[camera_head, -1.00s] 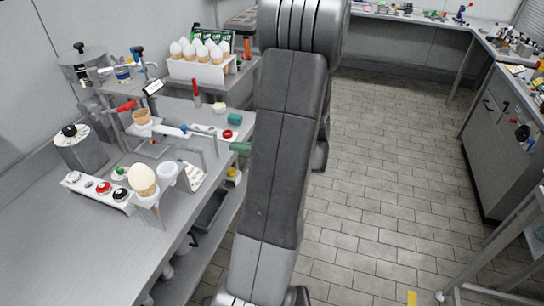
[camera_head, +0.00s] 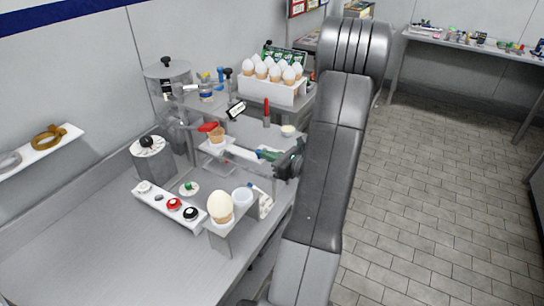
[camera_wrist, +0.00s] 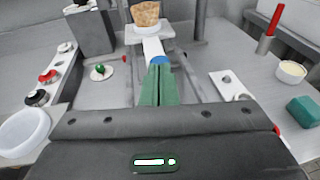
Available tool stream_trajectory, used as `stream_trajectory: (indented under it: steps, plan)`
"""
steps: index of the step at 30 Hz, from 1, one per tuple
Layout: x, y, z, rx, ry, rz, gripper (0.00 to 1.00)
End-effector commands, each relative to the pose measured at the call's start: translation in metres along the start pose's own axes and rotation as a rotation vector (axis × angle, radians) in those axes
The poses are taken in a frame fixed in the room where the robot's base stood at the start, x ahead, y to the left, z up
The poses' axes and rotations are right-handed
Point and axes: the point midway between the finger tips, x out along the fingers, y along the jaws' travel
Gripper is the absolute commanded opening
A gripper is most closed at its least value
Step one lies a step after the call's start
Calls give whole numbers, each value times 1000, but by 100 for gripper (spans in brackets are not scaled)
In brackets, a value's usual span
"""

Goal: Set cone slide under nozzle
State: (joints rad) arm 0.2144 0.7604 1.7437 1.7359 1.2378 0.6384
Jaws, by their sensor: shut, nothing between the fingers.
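The cone slide (camera_wrist: 153,48) is a white bar with a blue end. A plate at its far end carries an empty wafer cone (camera_wrist: 146,14), upright. The cone also shows in the head view (camera_head: 217,134), close by a red lever (camera_head: 208,127) on the dispensing machine. My gripper (camera_head: 262,154) is at the near end of the slide. In the wrist view its green fingers (camera_wrist: 157,70) are shut with nothing between them, pointing at the blue end. They look touching or almost touching it; I cannot tell which. The nozzle is not clearly visible.
A holder (camera_head: 230,236) with a filled cone and a white cup stands in front. A button panel (camera_head: 160,200) lies to its left. A rack (camera_head: 282,90) of filled cones stands behind. A teal block (camera_wrist: 304,110) and small pot (camera_wrist: 291,70) lie right of my gripper.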

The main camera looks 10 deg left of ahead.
Motion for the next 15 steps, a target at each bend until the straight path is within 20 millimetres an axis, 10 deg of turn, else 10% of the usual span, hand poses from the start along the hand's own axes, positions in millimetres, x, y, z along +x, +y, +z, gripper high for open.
stream_trajectory:
  steps: [15]
  plan:
    - [25,4,5,-1,-1,0,0]
